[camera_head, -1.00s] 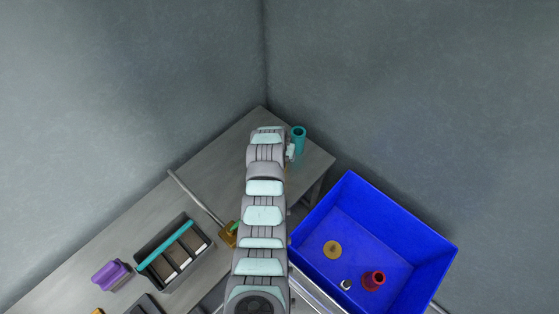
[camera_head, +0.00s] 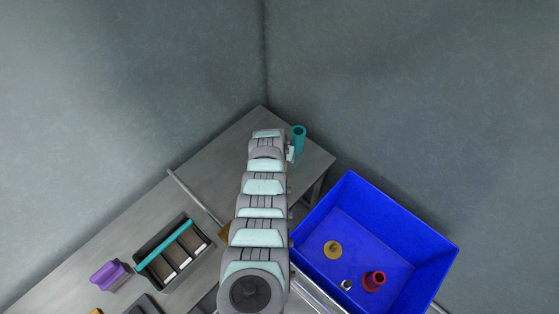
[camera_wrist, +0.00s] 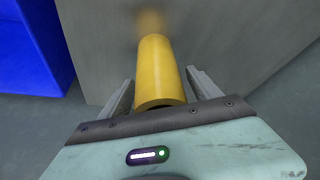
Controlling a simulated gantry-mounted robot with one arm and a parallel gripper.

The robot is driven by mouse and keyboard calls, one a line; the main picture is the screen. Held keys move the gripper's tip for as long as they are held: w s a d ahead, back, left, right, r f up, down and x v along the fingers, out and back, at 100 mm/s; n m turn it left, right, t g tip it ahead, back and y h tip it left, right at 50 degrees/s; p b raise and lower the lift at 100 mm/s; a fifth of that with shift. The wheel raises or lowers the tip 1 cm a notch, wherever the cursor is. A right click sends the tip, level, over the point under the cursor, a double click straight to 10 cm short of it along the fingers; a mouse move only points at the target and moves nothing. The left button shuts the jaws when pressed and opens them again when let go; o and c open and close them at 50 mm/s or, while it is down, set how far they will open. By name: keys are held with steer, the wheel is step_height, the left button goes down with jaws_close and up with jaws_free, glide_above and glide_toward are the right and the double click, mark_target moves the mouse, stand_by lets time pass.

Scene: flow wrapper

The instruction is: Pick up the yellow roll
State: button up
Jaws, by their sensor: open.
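The yellow roll (camera_wrist: 158,72) stands on the grey table in the wrist view, its near end close to my gripper's palm. My gripper (camera_wrist: 160,88) is open, with one finger on each side of the roll. A gap shows between the roll and each finger. In the head view my arm covers the yellow roll and most of the gripper.
The grey table (camera_head: 225,160) carries a teal cylinder (camera_head: 298,138) near its far corner, a dark tray (camera_head: 205,245) with a teal bar, and a purple-topped brush (camera_head: 108,273). A blue bin (camera_head: 400,225) at right holds a red spool (camera_head: 374,281) and a yellowish disc (camera_head: 332,250).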

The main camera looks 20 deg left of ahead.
jaws_close()
stand_by(0.7)
steer(key=shift+r, duration=0.15)
